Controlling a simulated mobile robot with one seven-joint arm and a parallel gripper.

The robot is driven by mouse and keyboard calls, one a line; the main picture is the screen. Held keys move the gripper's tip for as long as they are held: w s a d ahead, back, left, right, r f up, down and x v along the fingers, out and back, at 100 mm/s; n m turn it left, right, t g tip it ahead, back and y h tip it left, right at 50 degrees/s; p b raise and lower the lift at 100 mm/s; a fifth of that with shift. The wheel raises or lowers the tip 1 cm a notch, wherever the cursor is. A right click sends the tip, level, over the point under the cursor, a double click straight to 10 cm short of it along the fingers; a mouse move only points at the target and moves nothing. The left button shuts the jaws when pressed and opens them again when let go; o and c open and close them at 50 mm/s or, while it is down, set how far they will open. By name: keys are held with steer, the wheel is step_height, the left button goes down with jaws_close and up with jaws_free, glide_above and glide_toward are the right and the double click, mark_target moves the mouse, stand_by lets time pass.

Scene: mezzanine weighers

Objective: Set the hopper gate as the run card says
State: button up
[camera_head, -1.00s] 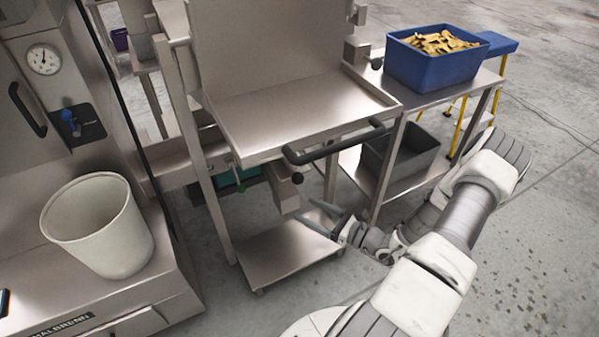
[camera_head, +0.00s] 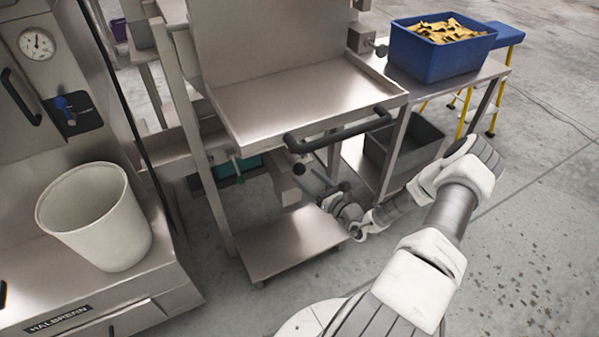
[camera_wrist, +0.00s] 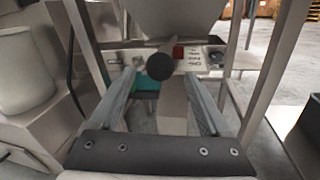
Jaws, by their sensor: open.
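The hopper (camera_head: 290,105) is a sloping steel pan with a black bar handle (camera_head: 340,138) across its front. Below its lip a black ball knob (camera_head: 299,169) sticks out; it also shows in the wrist view (camera_wrist: 160,66), on a lever under the hopper. I take this as the gate's handle. My gripper (camera_head: 310,182) is open just in front of the knob. In the wrist view its fingers (camera_wrist: 160,75) stand left and right of the knob, without visible contact. I cannot make out a run card. A pale panel (camera_wrist: 195,58) behind the knob carries a red patch and unreadable marks.
A steel lower shelf (camera_head: 290,240) lies under the hopper. A side table at right holds a blue bin (camera_head: 440,60) of yellowish pieces, with a grey bin (camera_head: 400,145) below. A white bucket (camera_head: 95,215) stands on the machine at left. Frame legs flank my gripper.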

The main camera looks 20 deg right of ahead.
mark_target(299, 170)
steer(key=shift+b+x, duration=0.35)
steer(key=shift+x, duration=2)
jaws_close()
